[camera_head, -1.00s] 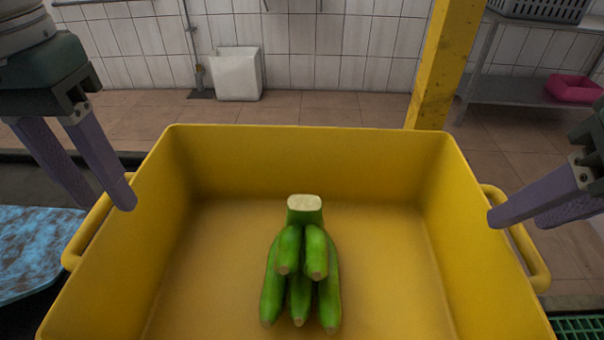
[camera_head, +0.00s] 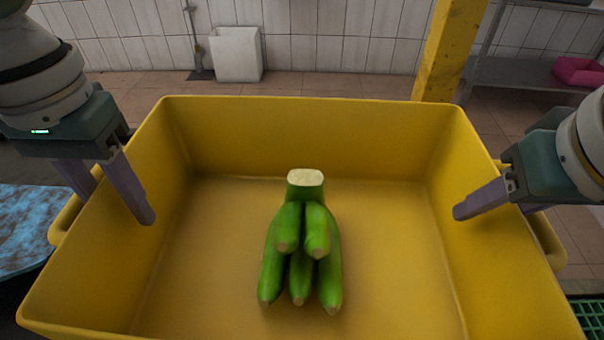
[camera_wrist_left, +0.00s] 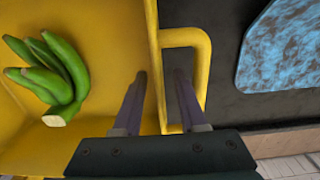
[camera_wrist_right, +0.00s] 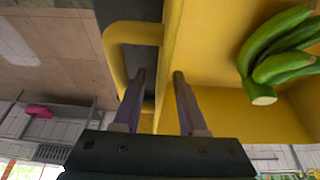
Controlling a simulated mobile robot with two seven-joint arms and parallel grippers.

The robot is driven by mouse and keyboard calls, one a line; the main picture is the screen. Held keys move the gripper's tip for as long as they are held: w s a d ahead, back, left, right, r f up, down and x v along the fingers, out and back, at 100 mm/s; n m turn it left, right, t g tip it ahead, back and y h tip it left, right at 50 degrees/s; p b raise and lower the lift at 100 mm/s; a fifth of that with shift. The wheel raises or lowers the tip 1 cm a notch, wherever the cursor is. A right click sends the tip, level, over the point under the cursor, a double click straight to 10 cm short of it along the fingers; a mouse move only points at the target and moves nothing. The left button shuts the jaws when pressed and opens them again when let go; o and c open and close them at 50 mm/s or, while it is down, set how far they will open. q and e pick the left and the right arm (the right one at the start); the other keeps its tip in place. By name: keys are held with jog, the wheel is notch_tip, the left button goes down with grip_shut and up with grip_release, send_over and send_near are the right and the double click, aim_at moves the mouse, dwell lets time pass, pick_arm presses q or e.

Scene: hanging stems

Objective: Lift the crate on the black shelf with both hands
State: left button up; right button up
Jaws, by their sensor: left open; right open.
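The yellow crate (camera_head: 300,110) fills the middle of the head view, with a bunch of green bananas (camera_head: 302,245) inside. It rests on a dark shelf surface (camera_wrist_left: 228,118). My left gripper (camera_head: 112,200) is open at the crate's left wall; in the left wrist view (camera_wrist_left: 161,76) one finger is inside the crate and one is between wall and handle (camera_wrist_left: 203,65). My right gripper (camera_head: 497,207) is open at the right wall; in the right wrist view (camera_wrist_right: 159,74) its fingers also straddle the wall beside the handle (camera_wrist_right: 113,50). Neither grips anything.
A blue mottled board (camera_head: 25,225) lies left of the crate. A yellow post (camera_head: 447,50), a white bin (camera_head: 236,55) and a metal rack with a pink tub (camera_head: 580,71) stand behind. A green grid (camera_head: 590,318) shows at lower right.

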pick_arm(q)
jog(key=shift+f, duration=1.6)
pick_arm(e)
jog(key=shift+x, duration=1.55)
pick_arm(q)
grip_shut()
pick_arm(e)
grip_shut()
pick_arm(q)
jog(key=shift+r, duration=0.15)
pick_arm(e)
jog(key=shift+r, duration=0.1)
